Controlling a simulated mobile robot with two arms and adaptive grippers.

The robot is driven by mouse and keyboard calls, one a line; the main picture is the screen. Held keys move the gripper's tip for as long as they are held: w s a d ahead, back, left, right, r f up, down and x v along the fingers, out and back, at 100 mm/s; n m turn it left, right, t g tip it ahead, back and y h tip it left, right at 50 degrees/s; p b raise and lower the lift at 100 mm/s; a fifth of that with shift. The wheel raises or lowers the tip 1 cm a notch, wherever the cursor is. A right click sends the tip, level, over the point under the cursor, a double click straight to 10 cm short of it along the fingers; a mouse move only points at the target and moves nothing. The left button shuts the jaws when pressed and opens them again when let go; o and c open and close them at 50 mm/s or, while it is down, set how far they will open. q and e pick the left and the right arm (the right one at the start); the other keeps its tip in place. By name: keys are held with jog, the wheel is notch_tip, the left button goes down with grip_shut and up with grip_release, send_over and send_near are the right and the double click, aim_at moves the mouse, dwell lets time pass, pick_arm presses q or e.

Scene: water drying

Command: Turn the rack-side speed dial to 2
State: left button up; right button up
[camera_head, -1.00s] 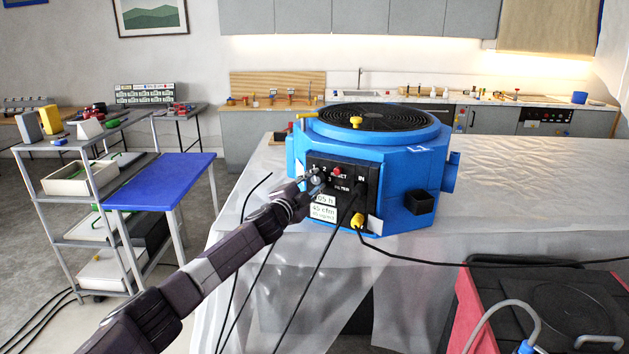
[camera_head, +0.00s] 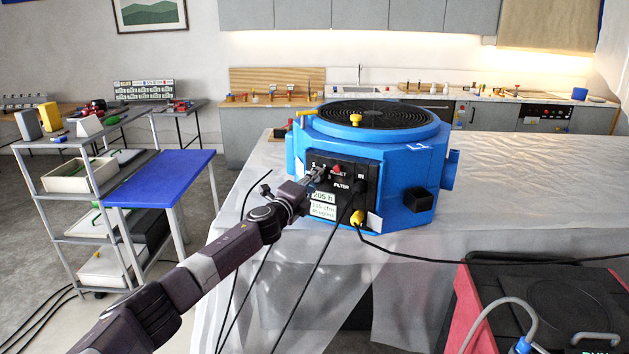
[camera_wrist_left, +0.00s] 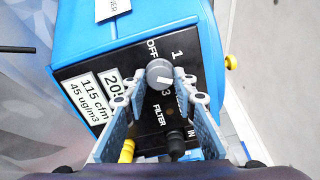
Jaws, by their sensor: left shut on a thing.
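A blue octagonal machine (camera_head: 400,160) with a round black grille on top stands on the covered table. Its black control panel (camera_head: 357,175) faces me and carries a red button (camera_head: 337,169). My left gripper (camera_head: 316,177) is at the panel's upper left. In the left wrist view the left gripper (camera_wrist_left: 160,84) has its fingers on either side of a round grey dial (camera_wrist_left: 159,70), shut on it. The dial has a white mark. OFF, 1 and 3 show around it; the 2 is not clear there. My right gripper is out of view.
A red and black case (camera_head: 540,300) is at the front right. The table's right side (camera_head: 540,185) is clear.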

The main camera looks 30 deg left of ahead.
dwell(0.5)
pick_arm(q)
jog(key=o, duration=1.2)
jog(key=shift+c, duration=0.2)
jog(key=shift+s, duration=0.1)
jog(key=s, duration=1.1)
jog(key=shift+s, duration=0.4)
